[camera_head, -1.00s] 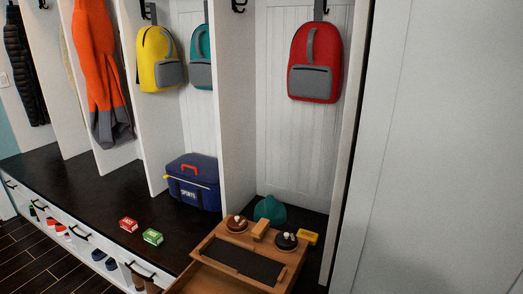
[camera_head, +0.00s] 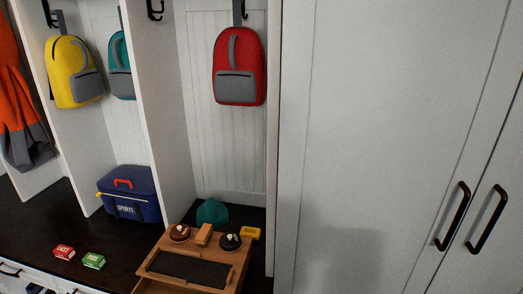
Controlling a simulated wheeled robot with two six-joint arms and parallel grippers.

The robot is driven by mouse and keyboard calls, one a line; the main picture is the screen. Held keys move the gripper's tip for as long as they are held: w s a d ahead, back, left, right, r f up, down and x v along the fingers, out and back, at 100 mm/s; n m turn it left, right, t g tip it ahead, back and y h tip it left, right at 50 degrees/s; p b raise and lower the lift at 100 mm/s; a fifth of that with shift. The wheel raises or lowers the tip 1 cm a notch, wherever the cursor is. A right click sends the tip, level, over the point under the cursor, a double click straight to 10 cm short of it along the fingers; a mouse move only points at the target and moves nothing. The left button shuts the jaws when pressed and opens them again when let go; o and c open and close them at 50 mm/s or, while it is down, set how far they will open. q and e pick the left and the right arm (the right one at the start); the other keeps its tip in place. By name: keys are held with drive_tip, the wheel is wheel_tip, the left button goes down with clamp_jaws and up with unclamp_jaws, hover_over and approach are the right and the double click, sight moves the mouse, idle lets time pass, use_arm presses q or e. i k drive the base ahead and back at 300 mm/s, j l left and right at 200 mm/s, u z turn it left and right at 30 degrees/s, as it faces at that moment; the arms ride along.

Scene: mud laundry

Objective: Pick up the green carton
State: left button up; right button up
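The green carton (camera_head: 94,261) is a small box with a white label, lying on the dark bench top at the lower left of the head view. A similar red carton (camera_head: 64,252) lies just to its left, with a small gap between them. Neither of my grippers shows in the head view, so I cannot see their state.
A wooden shoe-care box (camera_head: 150,257) with round tins, a block and a dark pad stands right of the cartons. A blue sports bag (camera_head: 140,207) sits behind them. A white cabinet (camera_head: 370,130) with black handles fills the right. The bench around the cartons is clear.

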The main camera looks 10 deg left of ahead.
sight(92, 260)
drive_tip(key=u, duration=1.35)
